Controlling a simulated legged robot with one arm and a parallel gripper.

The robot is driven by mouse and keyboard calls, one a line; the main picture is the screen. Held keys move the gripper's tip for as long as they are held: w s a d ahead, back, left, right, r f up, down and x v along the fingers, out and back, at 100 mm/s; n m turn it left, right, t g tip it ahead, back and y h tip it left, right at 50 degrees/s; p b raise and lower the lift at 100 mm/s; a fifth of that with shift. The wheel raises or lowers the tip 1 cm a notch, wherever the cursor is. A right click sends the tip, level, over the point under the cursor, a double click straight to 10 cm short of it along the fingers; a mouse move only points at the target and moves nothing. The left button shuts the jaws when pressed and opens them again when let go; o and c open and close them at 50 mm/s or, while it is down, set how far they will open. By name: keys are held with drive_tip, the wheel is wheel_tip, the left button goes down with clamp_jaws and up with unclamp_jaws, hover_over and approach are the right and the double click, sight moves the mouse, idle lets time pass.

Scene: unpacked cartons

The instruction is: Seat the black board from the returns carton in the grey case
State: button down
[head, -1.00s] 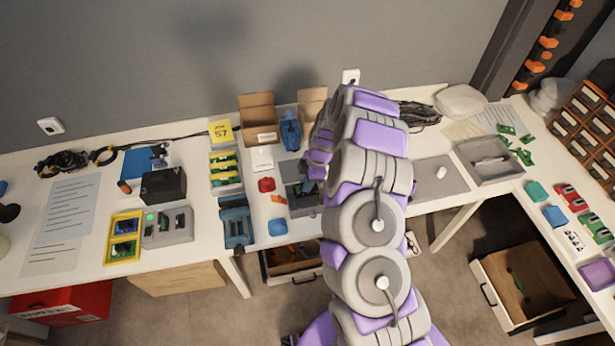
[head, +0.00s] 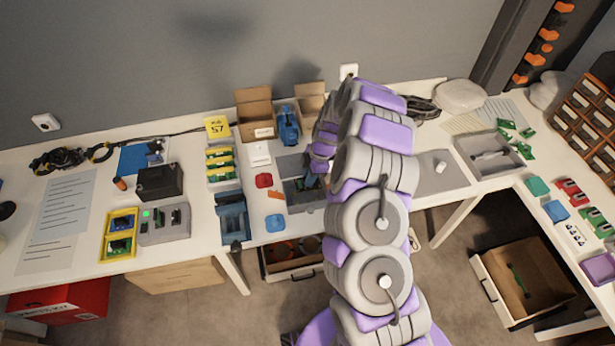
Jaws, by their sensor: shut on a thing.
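My gripper (head: 314,180) is at the grey case (head: 293,204), in the middle of the table, low over the case's right part. It is shut on a small dark thing, which fits the black board; my arm and fingers hide most of it. I cannot tell whether the board touches the case or is level. The case lies open on the table, its right side behind my arm. An open cardboard carton (head: 254,101) with a white label stands behind, against the wall; the label is too small to read, so I cannot tell whether it is the returns carton.
Left of the case are a red piece (head: 264,180), an orange piece (head: 276,195) and a blue piece (head: 275,223). A blue fixture (head: 231,216) stands farther left. A second carton (head: 311,102) and a blue device (head: 288,124) are behind. A grey tray (head: 510,167) is at right.

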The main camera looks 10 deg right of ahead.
drive_tip(key=shift+d, duration=0.25)
drive_tip(key=shift+a, duration=0.15)
drive_tip(key=shift+a+b, duration=0.45)
drive_tip(key=shift+a, duration=0.15)
drive_tip(key=shift+d, duration=0.2)
drive_tip(key=shift+f, duration=0.1)
drive_tip(key=shift+a+f+b, duration=0.1)
drive_tip(key=shift+f+b, duration=0.3)
drive_tip(key=shift+f+b, duration=2.6)
drive_tip(key=shift+f, duration=0.3)
